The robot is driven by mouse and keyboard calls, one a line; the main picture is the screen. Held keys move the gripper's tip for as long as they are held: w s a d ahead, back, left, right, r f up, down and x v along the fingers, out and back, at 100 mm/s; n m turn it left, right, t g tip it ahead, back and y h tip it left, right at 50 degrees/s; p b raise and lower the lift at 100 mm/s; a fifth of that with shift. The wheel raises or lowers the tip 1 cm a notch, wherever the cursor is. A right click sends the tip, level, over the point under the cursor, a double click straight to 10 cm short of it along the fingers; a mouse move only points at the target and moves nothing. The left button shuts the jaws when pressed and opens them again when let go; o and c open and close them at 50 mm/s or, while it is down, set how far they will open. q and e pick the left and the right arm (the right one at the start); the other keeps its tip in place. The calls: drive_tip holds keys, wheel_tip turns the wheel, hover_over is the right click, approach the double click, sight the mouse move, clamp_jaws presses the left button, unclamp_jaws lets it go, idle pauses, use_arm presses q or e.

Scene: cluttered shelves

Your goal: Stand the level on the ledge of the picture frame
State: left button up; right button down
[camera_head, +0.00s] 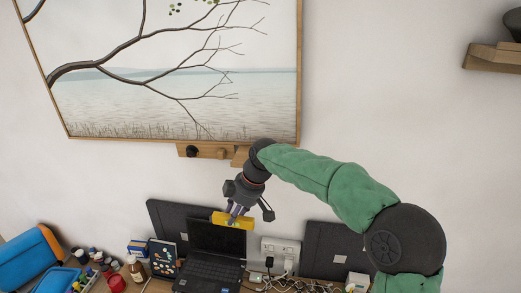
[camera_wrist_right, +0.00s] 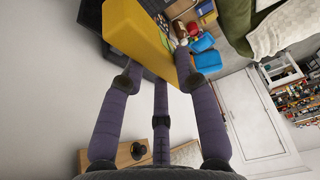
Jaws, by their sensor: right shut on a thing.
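The yellow level (camera_head: 232,220) is held by my right gripper (camera_head: 240,208), below the picture frame. In the right wrist view the level (camera_wrist_right: 138,36) is a yellow block between the fingers of the gripper (camera_wrist_right: 158,75). The picture frame (camera_head: 299,75) hangs on the wall and shows a bare branch over water. A narrow wooden ledge (camera_head: 208,152) is at its lower edge, its right end partly hidden by my arm. The ledge also shows in the wrist view (camera_wrist_right: 124,156). The level is apart from and lower than the ledge. My left gripper is not in view.
A dark round knob-like thing (camera_head: 192,152) is at the ledge's left part. Below are an open laptop (camera_head: 216,240), dark panels (camera_head: 325,248), a wall socket (camera_head: 281,248), cables, bottles and a blue-orange case (camera_head: 32,258). A wooden shelf (camera_head: 492,58) is at upper right.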

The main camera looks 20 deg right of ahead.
drive_tip(key=w+a+r+p+v, duration=0.15)
drive_tip(key=p+v, duration=0.25)
drive_tip(key=v, duration=0.5)
drive_tip(key=w+p+v, duration=0.2)
drive_tip(key=p+v, duration=0.1)
drive_tip(key=v, duration=0.7)
drive_tip(key=w+p+v, duration=0.1)
drive_tip(key=p+v, duration=0.3)
drive_tip(key=v, duration=0.5)
drive_tip(key=w+d+f+p, duration=0.1)
drive_tip(key=w+d+f, duration=0.1)
drive_tip(key=w+f, duration=0.1)
drive_tip(key=w+d+f+p, duration=0.2)
drive_tip(key=w+f, duration=0.1)
drive_tip(key=w, duration=0.2)
drive_tip(key=w+d+f+p, duration=0.1)
drive_tip(key=w+f, duration=0.2)
drive_tip(key=w, duration=0.1)
drive_tip(key=shift+w+d+p, duration=0.1)
drive_tip(key=shift+d+p, duration=0.3)
wheel_tip(320, 180, down, 3)
drive_tip(key=shift+w+f+p, duration=0.1)
drive_tip(key=shift+p, duration=0.35)
drive_tip(key=shift+f, duration=0.15)
